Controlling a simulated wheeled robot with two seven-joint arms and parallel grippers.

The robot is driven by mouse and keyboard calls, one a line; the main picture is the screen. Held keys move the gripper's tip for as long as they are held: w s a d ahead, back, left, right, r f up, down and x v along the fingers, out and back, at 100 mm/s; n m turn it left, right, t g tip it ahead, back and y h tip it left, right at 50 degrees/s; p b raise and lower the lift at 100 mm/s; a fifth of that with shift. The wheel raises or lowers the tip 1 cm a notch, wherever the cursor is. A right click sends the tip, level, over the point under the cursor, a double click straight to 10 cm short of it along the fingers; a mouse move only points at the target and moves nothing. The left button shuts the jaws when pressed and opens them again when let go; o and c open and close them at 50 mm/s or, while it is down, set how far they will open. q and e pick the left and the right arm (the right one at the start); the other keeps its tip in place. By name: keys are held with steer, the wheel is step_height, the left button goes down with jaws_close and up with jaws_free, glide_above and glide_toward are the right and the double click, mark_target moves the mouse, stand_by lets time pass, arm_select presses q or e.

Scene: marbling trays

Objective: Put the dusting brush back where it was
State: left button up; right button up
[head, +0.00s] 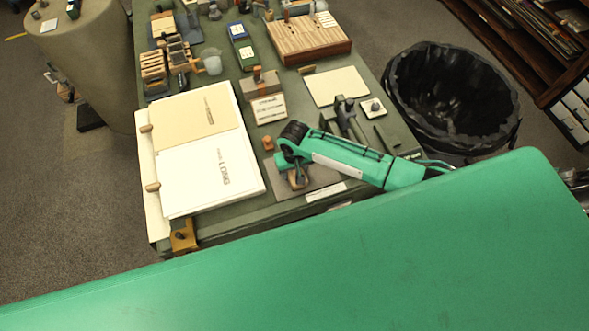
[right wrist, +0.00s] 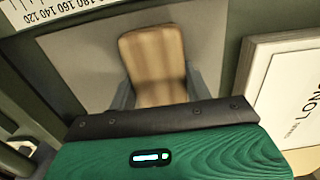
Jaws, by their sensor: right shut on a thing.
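My right gripper (head: 297,180) is at the front of the green table, above or at a grey mat (head: 322,178). In the right wrist view its two grey fingers (right wrist: 158,92) are shut on a pale wooden piece, which I take to be the dusting brush (right wrist: 152,58). The grey mat (right wrist: 85,62) lies behind it there. The brush's lower part is hidden by the gripper, and I cannot tell whether it touches the mat. In the head view the arm and gripper mostly cover it. My left gripper is not in view.
A small wooden knob (head: 268,143) stands close by. A black-lined bin (head: 450,95) stands right of the table.

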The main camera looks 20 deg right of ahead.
steer(key=shift+f, duration=0.1)
steer(key=o, duration=0.9)
step_height(320, 180, up, 12)
steer(key=shift+r+b, duration=0.15)
steer(key=shift+b, duration=0.85)
